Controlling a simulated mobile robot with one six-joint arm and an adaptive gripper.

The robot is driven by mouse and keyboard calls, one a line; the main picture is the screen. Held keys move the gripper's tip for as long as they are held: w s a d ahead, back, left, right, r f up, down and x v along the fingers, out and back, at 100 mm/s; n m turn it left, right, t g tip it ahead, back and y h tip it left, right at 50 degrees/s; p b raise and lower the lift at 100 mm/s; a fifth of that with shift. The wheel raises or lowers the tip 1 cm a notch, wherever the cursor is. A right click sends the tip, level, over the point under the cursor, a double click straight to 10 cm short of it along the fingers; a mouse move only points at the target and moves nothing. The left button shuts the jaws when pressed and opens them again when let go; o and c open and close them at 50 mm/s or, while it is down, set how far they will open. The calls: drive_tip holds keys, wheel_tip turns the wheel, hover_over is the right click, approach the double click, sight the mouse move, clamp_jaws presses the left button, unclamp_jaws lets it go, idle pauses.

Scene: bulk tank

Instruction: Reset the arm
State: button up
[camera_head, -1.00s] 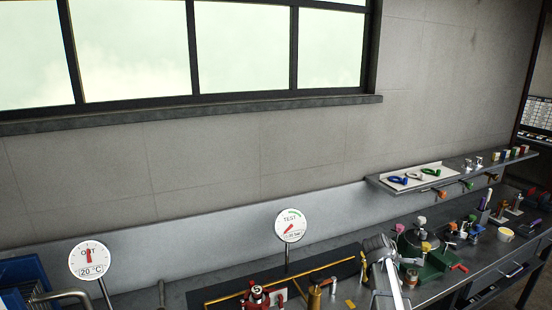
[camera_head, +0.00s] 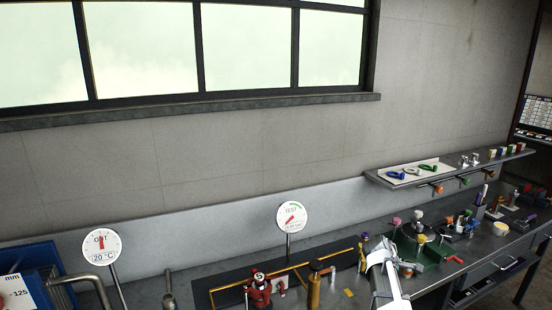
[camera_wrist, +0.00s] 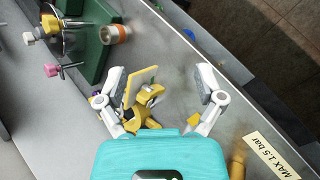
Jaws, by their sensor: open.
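My gripper (camera_wrist: 166,92) is open in the wrist view, its two white-and-grey fingers spread apart over the grey bench. A yellow object (camera_wrist: 142,108) shows between and behind the fingers, close to the left one. I cannot tell how far below the fingers it lies. In the head view my arm reaches in at the lower right over the bench, and its gripper end is not clear there.
The bench (camera_head: 420,284) holds a green fixture (camera_head: 425,250), a red fitting (camera_head: 258,290) and brass pipes. A wall shelf (camera_head: 450,167) holds coloured parts. A "MAX 1.5 bar" label (camera_wrist: 273,157) shows in the wrist view.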

drive_tip(key=s+a+f+m+g+y, duration=0.1)
drive_tip(key=s+a+f+m+y, duration=0.1)
drive_tip(key=s+a+m, duration=0.3)
drive_tip(key=s+a+f+m+g+y, duration=0.1)
drive_tip(key=s+a+m+y, duration=0.4)
drive_tip(key=s+a, duration=0.8)
drive_tip(key=a+f+m, duration=0.1)
drive_tip(key=a, duration=0.4)
drive_tip(key=shift+a+g, duration=0.2)
drive_tip(key=shift+g, duration=0.1)
